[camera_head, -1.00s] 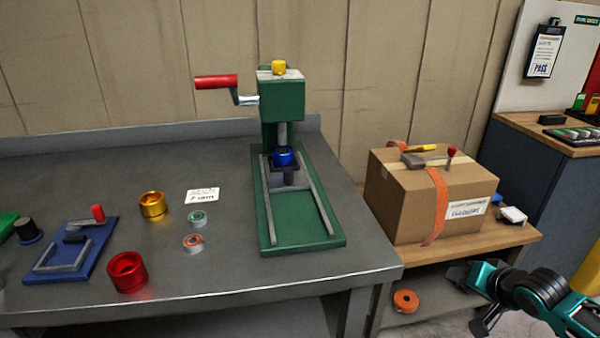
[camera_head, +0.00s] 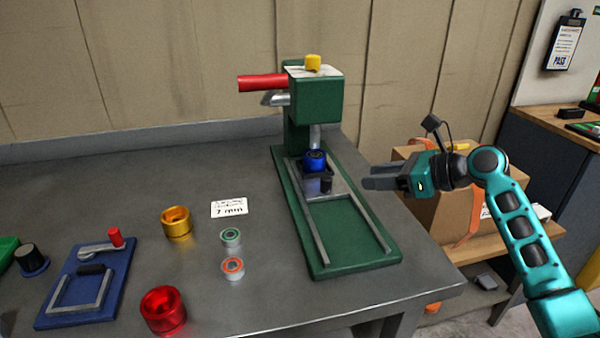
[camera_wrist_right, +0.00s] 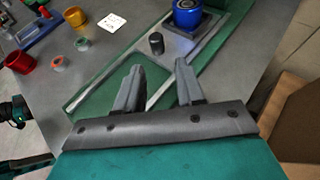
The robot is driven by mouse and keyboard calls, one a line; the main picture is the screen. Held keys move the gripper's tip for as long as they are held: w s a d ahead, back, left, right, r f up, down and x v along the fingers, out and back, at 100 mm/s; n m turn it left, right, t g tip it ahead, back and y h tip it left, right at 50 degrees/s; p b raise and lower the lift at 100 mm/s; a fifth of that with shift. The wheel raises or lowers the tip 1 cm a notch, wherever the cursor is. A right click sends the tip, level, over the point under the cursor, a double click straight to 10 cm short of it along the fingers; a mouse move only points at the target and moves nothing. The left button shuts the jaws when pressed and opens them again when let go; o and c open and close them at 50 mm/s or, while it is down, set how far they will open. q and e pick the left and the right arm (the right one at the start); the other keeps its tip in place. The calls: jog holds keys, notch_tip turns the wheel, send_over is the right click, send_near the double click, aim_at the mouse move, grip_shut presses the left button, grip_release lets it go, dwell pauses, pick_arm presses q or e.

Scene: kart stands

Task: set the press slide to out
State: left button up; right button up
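The green press (camera_head: 315,100) stands on the grey bench, its base and two metal rails running towards the front. Its slide plate (camera_head: 318,184) sits at the back of the rails, under the ram, with a blue cup (camera_head: 315,160) on it. A dark knob (camera_head: 326,184) stands up from the slide's front. In the right wrist view the knob (camera_wrist_right: 156,43) is ahead of the fingertips, apart from them. My right gripper (camera_head: 368,179) is open and empty, right of the knob; it also shows in the right wrist view (camera_wrist_right: 158,70).
The press's red lever (camera_head: 262,83) points left. Gold (camera_head: 176,222) and red (camera_head: 163,310) cups, small rings, a card (camera_head: 229,208) and a blue fixture (camera_head: 85,285) stand left of the press. A cardboard box (camera_head: 455,205) is behind my right arm. The front of the rails is clear.

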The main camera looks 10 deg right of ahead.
aim_at(327, 178)
jog(key=shift+w+a, duration=0.4)
jog(key=shift+a, duration=0.35)
jog(key=b+x, duration=0.2)
jog(key=x, duration=1)
jog(key=shift+w+a, duration=0.1)
jog(key=shift+a, duration=0.25)
grip_shut()
